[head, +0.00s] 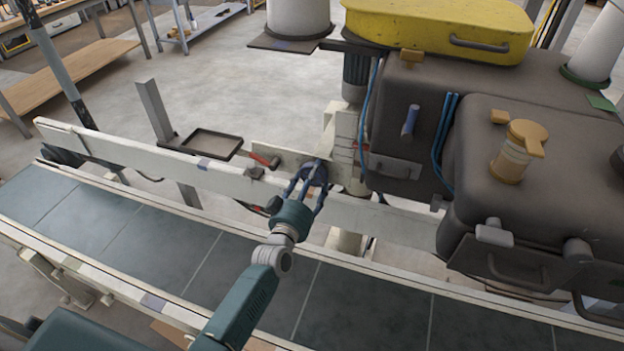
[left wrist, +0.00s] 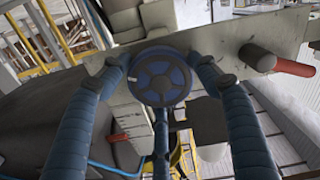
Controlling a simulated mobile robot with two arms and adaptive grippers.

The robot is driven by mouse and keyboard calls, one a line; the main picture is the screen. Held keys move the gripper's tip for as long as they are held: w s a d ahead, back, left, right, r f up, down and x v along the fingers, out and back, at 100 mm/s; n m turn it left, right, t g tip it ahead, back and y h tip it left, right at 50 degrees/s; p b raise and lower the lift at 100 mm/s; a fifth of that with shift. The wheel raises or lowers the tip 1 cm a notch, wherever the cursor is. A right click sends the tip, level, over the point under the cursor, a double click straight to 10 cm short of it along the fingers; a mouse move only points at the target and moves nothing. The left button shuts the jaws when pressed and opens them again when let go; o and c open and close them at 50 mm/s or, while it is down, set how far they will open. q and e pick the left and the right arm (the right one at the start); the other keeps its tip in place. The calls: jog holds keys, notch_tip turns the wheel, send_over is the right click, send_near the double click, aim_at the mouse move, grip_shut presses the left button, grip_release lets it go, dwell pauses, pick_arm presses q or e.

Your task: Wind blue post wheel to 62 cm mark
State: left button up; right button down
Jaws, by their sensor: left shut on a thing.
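The blue post wheel (head: 316,172) is a small dark wheel on a pale plate, past the conveyor's far rail in the head view. In the left wrist view the wheel (left wrist: 160,78) faces me, with a blue spoked face and grey rim. My left gripper (head: 305,190) is shut on it, with fingers (left wrist: 163,85) at the left and right of the rim and a third below. A pale post (head: 347,132) stands just behind the wheel, with small red marking beside it. The 62 cm mark is too small to read. My right gripper is not in view.
A red-handled lever (head: 264,160) sits left of the wheel; it also shows in the left wrist view (left wrist: 290,66). The dark bagger body (head: 540,200) blocks the right side. A conveyor (head: 120,225) with pale rails runs below. Open floor (head: 230,85) lies beyond.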

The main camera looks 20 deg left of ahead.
pick_arm(q)
jog(key=n, duration=0.2)
jog(key=f+n, duration=0.1)
jog(key=n, duration=0.1)
jog(key=shift+s+d+f+n+b, duration=0.1)
jog(key=shift+s+d+n+b, duration=0.05)
jog(key=shift+n+b, duration=0.15)
jog(key=shift+d+n+b, duration=0.15)
jog(key=shift+n+b, duration=0.2)
jog(key=shift+n, duration=1.55)
jog(key=shift+d, duration=0.1)
jog(key=o, duration=1.1)
jog(key=shift+c, duration=0.2)
jog(key=shift+o, duration=0.3)
jog(key=shift+d+r, duration=0.1)
jog(key=shift+r, duration=0.1)
jog(key=shift+r, duration=0.2)
jog(key=shift+a, duration=0.2)
